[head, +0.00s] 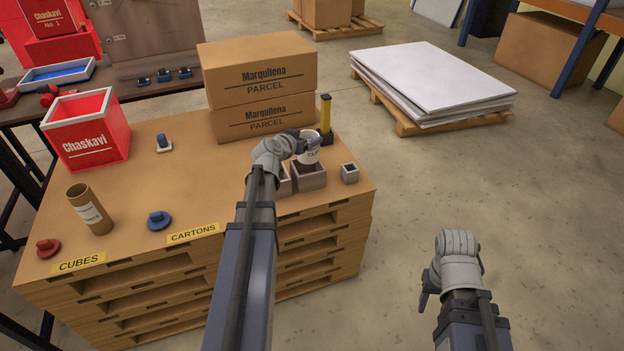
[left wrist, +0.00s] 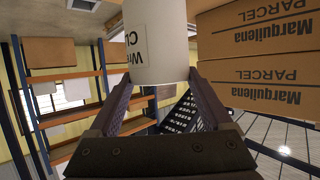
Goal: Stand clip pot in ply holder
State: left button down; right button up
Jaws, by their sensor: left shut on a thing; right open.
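The clip pot (head: 308,152) is a white cup with dark lettering. My left gripper (head: 301,141) is shut on it and holds it upright at or just above the ply holder (head: 311,179), a grey-brown box with square openings. I cannot tell whether the pot's base is inside an opening. In the left wrist view the pot (left wrist: 155,45) sits between the two fingers of my left gripper (left wrist: 158,84); the holder is not seen there. My right gripper (head: 425,288) is open and empty over the floor at the right, away from the pallet stack.
Two Marquilena cartons (head: 258,75) stand behind the holder, with a yellow-and-black post (head: 325,115) beside them. A small grey cube (head: 349,173) is right of the holder. A red Chaskavi bin (head: 88,142), cardboard tube (head: 90,210) and blue knob (head: 159,220) stand left.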

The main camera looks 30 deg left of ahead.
aim_at(305, 162)
pick_arm(q)
jog(key=shift+s+r, duration=0.15)
jog(key=shift+s, duration=0.1)
notch_tip(305, 162, down, 10)
jog(key=b, duration=1)
grip_release()
